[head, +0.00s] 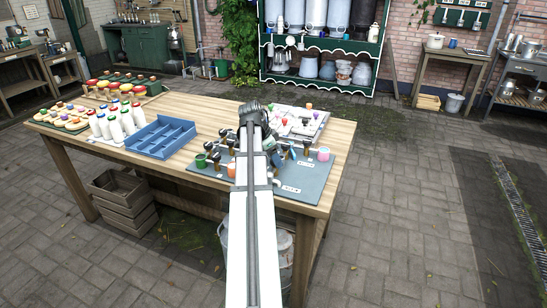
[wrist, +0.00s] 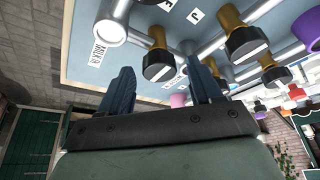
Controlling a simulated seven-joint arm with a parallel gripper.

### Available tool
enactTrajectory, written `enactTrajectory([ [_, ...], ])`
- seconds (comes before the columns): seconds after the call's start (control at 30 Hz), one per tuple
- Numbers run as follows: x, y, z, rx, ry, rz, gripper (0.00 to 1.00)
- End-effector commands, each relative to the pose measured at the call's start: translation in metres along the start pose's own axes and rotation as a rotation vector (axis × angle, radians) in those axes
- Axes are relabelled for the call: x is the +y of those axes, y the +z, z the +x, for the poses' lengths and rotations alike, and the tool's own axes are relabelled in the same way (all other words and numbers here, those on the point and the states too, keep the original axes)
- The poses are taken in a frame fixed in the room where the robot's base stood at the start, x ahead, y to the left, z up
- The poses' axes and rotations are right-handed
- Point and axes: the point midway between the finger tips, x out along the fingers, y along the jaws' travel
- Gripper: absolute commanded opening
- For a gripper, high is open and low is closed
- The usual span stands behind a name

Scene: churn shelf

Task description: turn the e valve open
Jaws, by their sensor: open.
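My gripper (wrist: 158,82) is open, with its two dark blue fingers apart and nothing visibly held between them. In the wrist view, a valve with a brass stem and black knob (wrist: 158,66) shows between and just beyond the fingertips; I cannot tell whether they touch. Another black-knobbed valve (wrist: 247,42) is to its right. Each knob bears a white line. A letter label (wrist: 182,4) is cut off at the top edge, so I cannot tell which valve is e. In the head view, the valve board (head: 300,189) lies on the table, and my arm hides part of it.
A "MILK IN" label (wrist: 97,50) is beside a silver pipe end (wrist: 107,24). Green, orange and pink pieces stand on the board. A blue divided tray (head: 163,137) and white bottles (head: 113,122) are on the table's left. A light board (head: 300,124) lies behind.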

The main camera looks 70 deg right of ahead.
Motion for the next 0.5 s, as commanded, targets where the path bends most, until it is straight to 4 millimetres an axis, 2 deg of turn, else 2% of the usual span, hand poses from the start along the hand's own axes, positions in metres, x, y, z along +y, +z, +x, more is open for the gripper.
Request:
enactTrajectory([
  [0.3, 0.0001, -0.0001, 0.0020, 0.000, 0.000, 0.000, 0.64],
  [0.5, 0.0002, -0.0001, 0.0019, 0.000, 0.000, 0.000, 0.46],
])
